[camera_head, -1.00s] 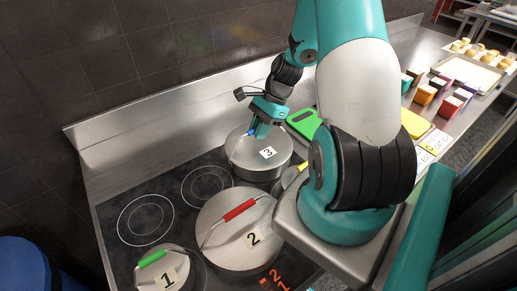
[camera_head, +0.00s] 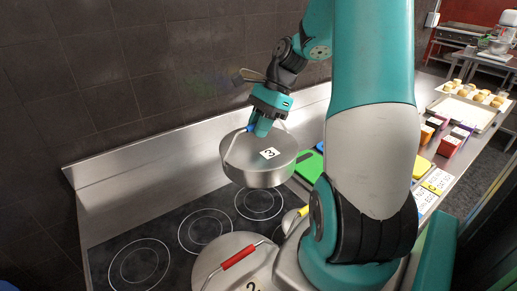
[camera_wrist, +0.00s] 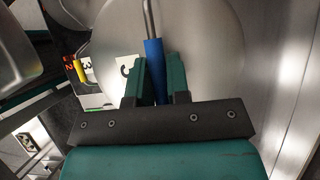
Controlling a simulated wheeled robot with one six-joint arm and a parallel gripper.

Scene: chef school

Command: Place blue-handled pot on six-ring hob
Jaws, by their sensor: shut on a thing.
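The blue-handled pot, a steel lidded pot with a "3" label (camera_head: 262,170), hangs in the air above the hob's back right ring in the head view. My gripper (camera_head: 262,130) is above it, shut on its blue handle. In the wrist view the blue handle (camera_wrist: 153,62) stands between my two green fingers (camera_wrist: 158,75), with the round lid (camera_wrist: 205,45) behind it. The black glass hob (camera_head: 172,228) is below, with three bare ring marks showing in its back row. Its front part is partly hidden by another pot and my arm.
A larger pot with a red handle (camera_head: 239,257) stands on the hob in front. A yellow handle (camera_head: 304,211) shows beside my arm. A green board (camera_head: 309,164) and coloured boxes (camera_head: 446,146) lie on the counter to the right. A steel splashback (camera_head: 150,160) runs behind the hob.

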